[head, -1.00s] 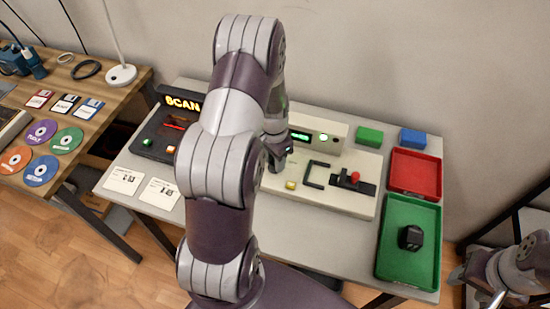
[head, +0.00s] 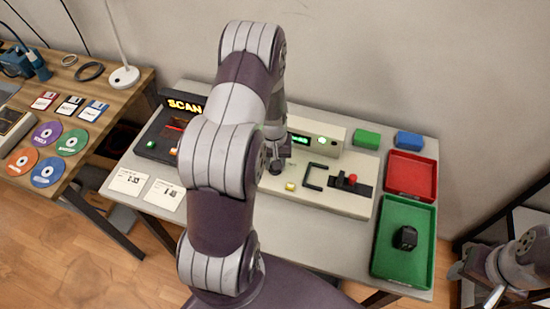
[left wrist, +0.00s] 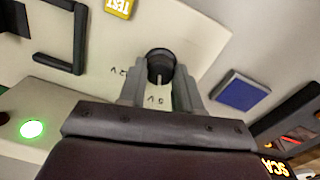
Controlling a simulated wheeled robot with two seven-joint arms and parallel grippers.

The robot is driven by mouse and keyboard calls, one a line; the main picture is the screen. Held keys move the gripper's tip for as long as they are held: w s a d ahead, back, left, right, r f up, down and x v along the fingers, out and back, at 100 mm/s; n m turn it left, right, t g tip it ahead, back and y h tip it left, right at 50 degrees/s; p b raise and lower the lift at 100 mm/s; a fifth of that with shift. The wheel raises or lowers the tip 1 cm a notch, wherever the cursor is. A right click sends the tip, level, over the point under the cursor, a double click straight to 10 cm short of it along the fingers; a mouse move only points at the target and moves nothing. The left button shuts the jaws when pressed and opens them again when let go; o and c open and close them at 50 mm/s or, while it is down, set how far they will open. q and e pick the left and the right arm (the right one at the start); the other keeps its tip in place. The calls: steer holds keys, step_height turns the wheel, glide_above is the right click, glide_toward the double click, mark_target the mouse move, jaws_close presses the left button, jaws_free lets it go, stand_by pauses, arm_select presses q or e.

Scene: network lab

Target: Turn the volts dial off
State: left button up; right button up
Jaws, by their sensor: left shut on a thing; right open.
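The volts dial (left wrist: 160,67) is a round black knob with a light pointer line, on the cream panel of the tester (head: 325,200). In the left wrist view it sits between the fingers of my left gripper (left wrist: 160,90), which is shut on it. Small printed marks show around the dial. In the head view the dial (head: 275,168) is partly hidden below my left gripper (head: 277,158). My right gripper (head: 474,284) is open and empty at the lower right, off the table.
The tester also carries a yellow test button (head: 291,186), a black handle (head: 314,176), a red-knobbed lever (head: 352,179) and a lit green lamp (head: 322,140). A green tray (head: 427,225) holding a black object and a red tray (head: 435,178) stand right.

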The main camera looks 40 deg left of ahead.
arm_select(q)
steer(key=n+p, duration=0.2)
steer(key=n, duration=0.3)
steer(key=shift+r, duration=0.15)
steer(key=shift+n+p, duration=0.95)
steer(key=shift+n, duration=0.95)
steer(key=o, duration=1)
steer(key=shift+o, duration=0.2)
step_height(320, 180, up, 12)
steer(key=shift+s+r+b, duration=0.2)
steer(key=shift+r+b, duration=0.05)
steer(key=shift+b, duration=0.2)
